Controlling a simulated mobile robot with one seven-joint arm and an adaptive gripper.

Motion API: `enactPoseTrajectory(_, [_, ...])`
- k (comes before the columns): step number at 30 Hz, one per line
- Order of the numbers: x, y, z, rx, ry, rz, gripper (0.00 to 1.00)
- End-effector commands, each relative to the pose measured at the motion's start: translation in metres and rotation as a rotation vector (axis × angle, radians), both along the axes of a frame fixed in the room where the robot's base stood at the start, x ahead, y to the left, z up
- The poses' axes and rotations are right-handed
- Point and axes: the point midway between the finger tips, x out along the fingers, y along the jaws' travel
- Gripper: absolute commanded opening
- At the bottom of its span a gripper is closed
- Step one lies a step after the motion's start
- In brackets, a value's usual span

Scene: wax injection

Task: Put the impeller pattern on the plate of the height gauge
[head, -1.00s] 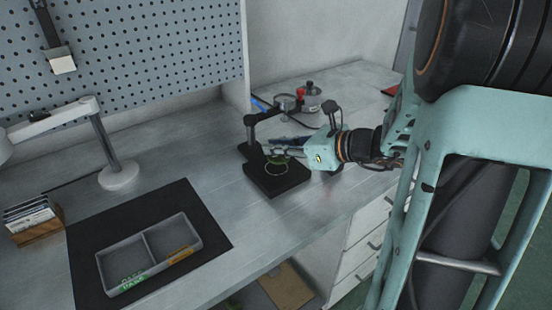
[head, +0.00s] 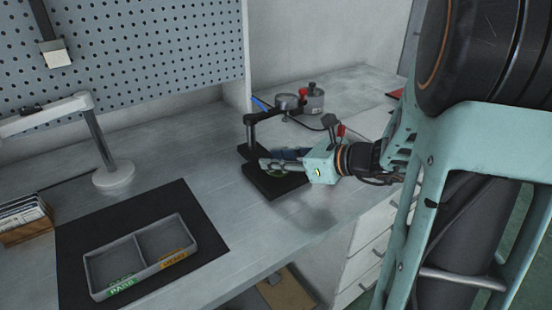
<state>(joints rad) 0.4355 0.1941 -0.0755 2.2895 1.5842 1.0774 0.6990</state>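The height gauge stands on the bench, with a black post and arm (head: 251,130) over a dark square plate (head: 268,188). My gripper (head: 268,166) reaches in from the right, low over the plate, and covers much of it.
A grey two-compartment tray (head: 138,238) with green PASS and orange labels lies on a black mat (head: 205,222) at left. A lamp (head: 113,175) stands behind it. A metal pot (head: 312,97) is behind the gauge. The bench between mat and gauge is clear.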

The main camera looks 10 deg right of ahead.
Motion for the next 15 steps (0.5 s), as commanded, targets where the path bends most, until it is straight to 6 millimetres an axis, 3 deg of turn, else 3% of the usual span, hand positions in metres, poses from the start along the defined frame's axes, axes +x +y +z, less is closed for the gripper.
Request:
enactPoseTrajectory(11, [0.0, 0.0, 0.005, 0.0, 0.0, 0.0, 0.3])
enactPoseTrajectory(15, [-0.014, -0.015, 0.014, -0.001, -0.001, -0.004, 0.3])
